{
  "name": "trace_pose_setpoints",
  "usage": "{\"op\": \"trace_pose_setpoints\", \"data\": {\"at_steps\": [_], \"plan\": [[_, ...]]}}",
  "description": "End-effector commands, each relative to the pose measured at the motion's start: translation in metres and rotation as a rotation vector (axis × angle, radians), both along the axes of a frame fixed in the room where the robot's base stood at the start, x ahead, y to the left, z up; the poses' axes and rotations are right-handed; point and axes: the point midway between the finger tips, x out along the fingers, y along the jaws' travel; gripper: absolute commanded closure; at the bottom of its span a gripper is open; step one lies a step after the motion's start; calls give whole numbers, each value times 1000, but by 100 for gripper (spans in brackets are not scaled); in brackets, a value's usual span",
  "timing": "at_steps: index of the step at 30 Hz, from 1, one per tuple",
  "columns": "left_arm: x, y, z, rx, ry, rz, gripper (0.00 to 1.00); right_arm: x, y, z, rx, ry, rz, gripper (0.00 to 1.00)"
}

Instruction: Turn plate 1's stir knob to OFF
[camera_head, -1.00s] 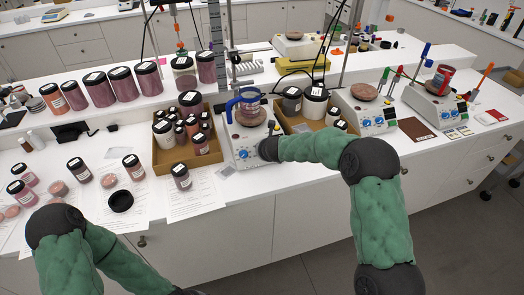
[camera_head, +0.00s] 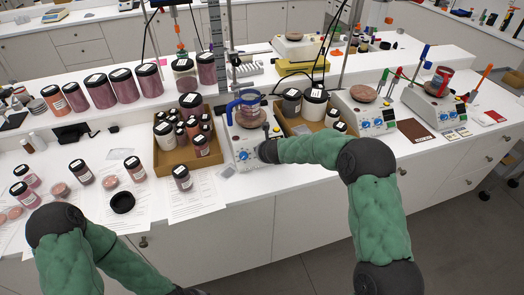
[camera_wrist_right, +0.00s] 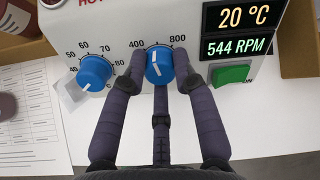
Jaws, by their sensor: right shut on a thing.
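A white hotplate (camera_head: 243,160) carries a blue-handled glass vessel (camera_head: 248,110) near the middle of the head view. In the right wrist view its front panel shows a left blue knob (camera_wrist_right: 95,73) and a right blue stir knob (camera_wrist_right: 159,65) with a white mark, its scale reading 400 and 800. The display (camera_wrist_right: 237,31) reads 20 °C and 544 RPM. My right gripper (camera_wrist_right: 159,76) is shut on the stir knob, one finger at each side. In the head view my right arm hides the knob. My left gripper is out of view.
A green switch (camera_wrist_right: 231,75) sits right of the fingers. A cardboard tray of jars (camera_head: 180,163) stands left of the hotplate, another tray (camera_head: 290,123) right of it. More hotplates (camera_head: 362,112) stand farther right. A single jar (camera_head: 182,178) stands in front of the left tray.

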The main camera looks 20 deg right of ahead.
Motion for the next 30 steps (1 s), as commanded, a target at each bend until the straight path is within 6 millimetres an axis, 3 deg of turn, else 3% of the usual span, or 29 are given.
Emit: {"op": "trace_pose_setpoints", "data": {"at_steps": [30], "plan": [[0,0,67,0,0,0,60,1,0,4,-692,-25,673,100]]}}
